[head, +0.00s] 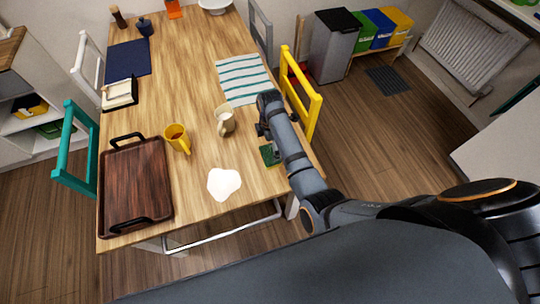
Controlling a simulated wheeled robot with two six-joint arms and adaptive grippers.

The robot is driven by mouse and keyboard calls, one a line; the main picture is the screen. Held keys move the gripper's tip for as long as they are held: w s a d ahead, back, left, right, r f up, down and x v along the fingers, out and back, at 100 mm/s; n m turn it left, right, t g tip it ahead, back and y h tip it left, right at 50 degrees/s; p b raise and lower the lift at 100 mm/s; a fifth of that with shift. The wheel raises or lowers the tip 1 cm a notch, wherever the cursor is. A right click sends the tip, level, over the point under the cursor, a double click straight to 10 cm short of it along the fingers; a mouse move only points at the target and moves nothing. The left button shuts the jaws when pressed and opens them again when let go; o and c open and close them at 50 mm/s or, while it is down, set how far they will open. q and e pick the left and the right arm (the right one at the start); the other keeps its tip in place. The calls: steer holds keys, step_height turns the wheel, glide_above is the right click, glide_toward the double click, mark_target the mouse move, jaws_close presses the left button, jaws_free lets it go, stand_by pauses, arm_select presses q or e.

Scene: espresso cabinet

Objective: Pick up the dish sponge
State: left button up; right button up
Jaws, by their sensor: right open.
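A small green item (267,158), which looks like the dish sponge, lies on the wooden table (185,85) near its right edge. My arm partly covers it. My right gripper (262,131) is over the table just beyond the green item, with its jaws open. It appears empty. The arm hides whether the fingers touch anything. My left gripper is not in view.
A cream jug (225,124) stands close left of the right gripper. A yellow mug (178,139), a dark wooden tray (136,187) and a white, blob-shaped item (223,184) are nearby. A striped cloth (242,78) and a yellow chair (302,94) lie beyond.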

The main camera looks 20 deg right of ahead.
mark_target(270, 154)
steer(key=shift+s+a+f+p, duration=0.1)
steer(key=shift+f+p, duration=0.2)
steer(key=shift+f, duration=2.5)
steer(key=c, duration=0.5)
